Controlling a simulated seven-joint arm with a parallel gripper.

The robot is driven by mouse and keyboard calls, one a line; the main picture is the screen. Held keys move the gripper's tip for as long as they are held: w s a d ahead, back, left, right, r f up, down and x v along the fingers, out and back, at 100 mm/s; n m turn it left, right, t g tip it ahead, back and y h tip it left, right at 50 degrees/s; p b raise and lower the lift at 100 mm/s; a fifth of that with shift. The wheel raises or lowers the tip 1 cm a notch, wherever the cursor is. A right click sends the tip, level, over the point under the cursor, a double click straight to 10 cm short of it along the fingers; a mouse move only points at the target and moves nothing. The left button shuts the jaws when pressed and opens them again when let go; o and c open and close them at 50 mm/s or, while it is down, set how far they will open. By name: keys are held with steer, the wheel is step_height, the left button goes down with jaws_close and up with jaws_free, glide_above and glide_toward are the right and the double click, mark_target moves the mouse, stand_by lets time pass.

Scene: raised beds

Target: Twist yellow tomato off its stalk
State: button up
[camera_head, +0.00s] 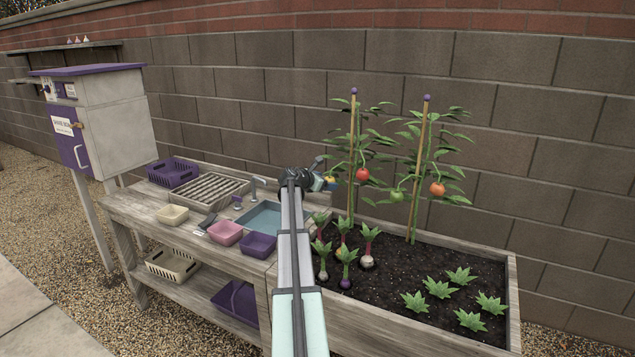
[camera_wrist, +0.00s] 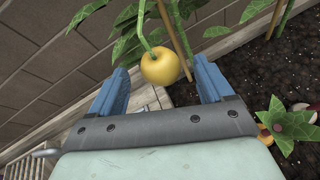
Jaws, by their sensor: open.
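The yellow tomato (camera_wrist: 161,66) hangs from a green stalk (camera_wrist: 143,22) in the wrist view, beside a wooden stake. My gripper (camera_wrist: 162,84) is open, with one blue finger on each side of the tomato and a gap showing at both sides. In the head view my gripper (camera_head: 327,181) is at the left tomato plant (camera_head: 355,150), and the yellow tomato (camera_head: 331,179) shows only in part beside it.
A red tomato (camera_head: 361,174) hangs just right of my gripper. A green tomato (camera_head: 396,195) and an orange tomato (camera_head: 437,188) hang on the right plant. Root vegetables grow below in the raised bed (camera_head: 512,300). A block wall (camera_head: 540,130) stands behind.

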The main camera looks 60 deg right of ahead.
mark_target(330, 181)
steer(key=shift+x, duration=1.95)
steer(key=shift+c, duration=0.2)
steer(key=shift+a, duration=0.1)
steer(key=c, duration=1.2)
